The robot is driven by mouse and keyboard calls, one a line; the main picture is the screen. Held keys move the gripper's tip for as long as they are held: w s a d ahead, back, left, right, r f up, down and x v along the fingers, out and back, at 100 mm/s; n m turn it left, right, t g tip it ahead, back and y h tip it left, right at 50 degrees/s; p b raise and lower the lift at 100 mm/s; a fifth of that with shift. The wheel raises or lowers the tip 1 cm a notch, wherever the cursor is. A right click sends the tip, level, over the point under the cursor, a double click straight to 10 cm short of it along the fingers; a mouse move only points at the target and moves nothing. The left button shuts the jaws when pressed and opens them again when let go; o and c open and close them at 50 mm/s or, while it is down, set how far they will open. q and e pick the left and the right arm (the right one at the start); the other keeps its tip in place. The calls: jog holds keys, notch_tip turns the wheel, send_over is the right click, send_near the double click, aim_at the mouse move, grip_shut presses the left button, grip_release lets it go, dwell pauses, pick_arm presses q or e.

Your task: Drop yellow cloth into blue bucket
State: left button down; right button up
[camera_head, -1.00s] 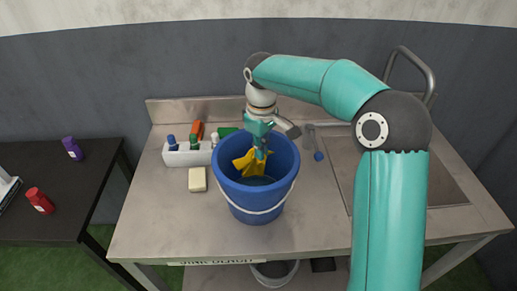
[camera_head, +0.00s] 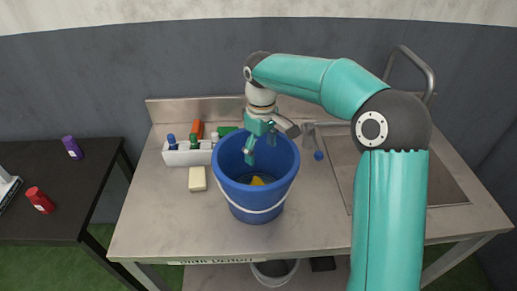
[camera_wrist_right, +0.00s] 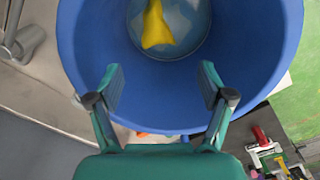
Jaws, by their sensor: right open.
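The blue bucket (camera_head: 255,205) stands upright on the metal sink bench. The yellow cloth (camera_head: 257,181) lies low inside the bucket, and only a small part shows in the head view. In the right wrist view the cloth (camera_wrist_right: 156,24) is near the bottom of the bucket (camera_wrist_right: 270,40), apart from my fingers. My right gripper (camera_head: 260,158) is over the bucket's mouth, pointing down. It is open and empty, with its two fingers (camera_wrist_right: 161,86) spread wide in the wrist view. My left gripper is not in view.
A white caddy (camera_head: 186,155) with several bottles and a pale sponge block (camera_head: 197,180) are left of the bucket. A blue-ended brush (camera_head: 318,155) and the sink (camera_head: 405,175) lie to the right. A black table (camera_head: 60,220) holds red and purple bottles.

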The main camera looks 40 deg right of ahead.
jog(key=shift+o, duration=1.1)
notch_tip(320, 180, up, 6)
jog(key=p, duration=0.3)
jog(key=shift+f, duration=0.25)
jog(key=shift+r, duration=0.1)
